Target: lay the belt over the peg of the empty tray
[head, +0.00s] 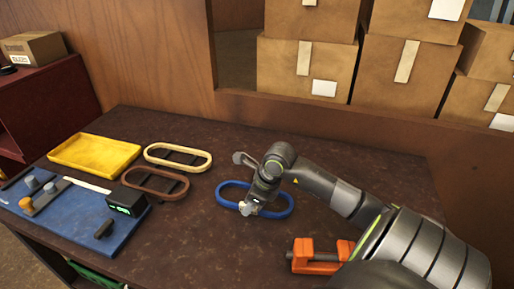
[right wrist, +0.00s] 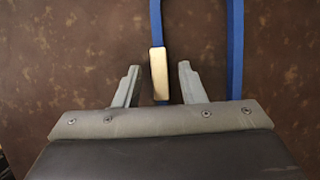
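A blue belt (head: 228,190), a long closed loop, lies on the dark table. My right gripper (head: 250,207) is over its near side. In the right wrist view the open fingers (right wrist: 157,85) stand on either side of one blue strand (right wrist: 156,22), which carries a tan block (right wrist: 159,74). I see a gap on both sides of the block. A yellow tray (head: 95,155) at the left looks empty; I cannot make out a peg on it. My left gripper is not in view.
A cream belt (head: 178,147) and a brown belt (head: 155,181) lie around dark pieces, left of the blue belt. A blue mat (head: 80,222) holds knobs and a black box (head: 127,201). An orange clamp (head: 318,255) is at the front edge. Cardboard boxes (head: 306,66) stand behind.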

